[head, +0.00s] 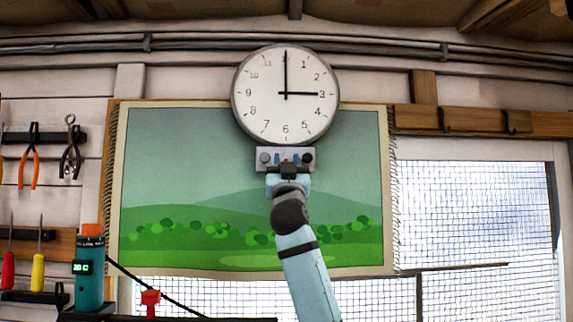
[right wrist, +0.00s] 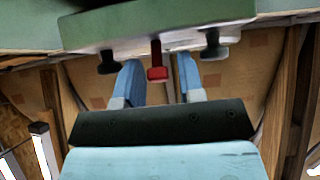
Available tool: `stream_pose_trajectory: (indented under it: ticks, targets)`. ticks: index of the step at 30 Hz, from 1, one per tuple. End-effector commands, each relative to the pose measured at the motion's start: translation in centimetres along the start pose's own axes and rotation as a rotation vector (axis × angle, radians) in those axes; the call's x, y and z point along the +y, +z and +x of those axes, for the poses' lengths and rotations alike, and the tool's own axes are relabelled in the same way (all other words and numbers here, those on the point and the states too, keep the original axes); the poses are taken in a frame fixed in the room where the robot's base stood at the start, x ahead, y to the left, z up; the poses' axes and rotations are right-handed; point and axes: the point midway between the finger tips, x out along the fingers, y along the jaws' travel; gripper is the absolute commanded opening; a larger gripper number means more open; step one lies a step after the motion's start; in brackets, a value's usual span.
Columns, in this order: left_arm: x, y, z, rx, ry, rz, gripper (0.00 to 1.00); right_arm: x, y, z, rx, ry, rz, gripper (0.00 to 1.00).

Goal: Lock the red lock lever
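My right gripper (right wrist: 160,76) is open, with one blue finger on each side of the lever and gaps between fingers and lever. In the head view the plate (head: 265,151) sits just below the wall clock, and my right gripper (head: 288,166) reaches up to it from below, covering most of the lever. My left gripper is not in view.
A round clock (head: 285,95) hangs directly above the plate, in front of a landscape hanging (head: 180,180). Pliers (head: 30,160) and screwdrivers hang at the left. A teal device (head: 89,275) and a red knob (head: 150,298) stand lower left. Wire mesh (head: 470,220) fills the right.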

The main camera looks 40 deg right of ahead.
Motion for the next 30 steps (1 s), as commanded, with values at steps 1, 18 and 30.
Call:
stream_pose_trajectory:
  ticks: [1,18,30]
  targets:
    - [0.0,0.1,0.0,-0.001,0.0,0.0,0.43,0.0,0.0,0.0,0.0,0.0,0.0,0.36]
    - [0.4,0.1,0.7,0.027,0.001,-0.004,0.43,-0.1,0.1,-9.4,-0.001,-0.001,0.002,0.36]
    - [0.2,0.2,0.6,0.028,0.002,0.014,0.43,0.0,0.0,-12.1,0.0,0.0,-0.001,0.36]
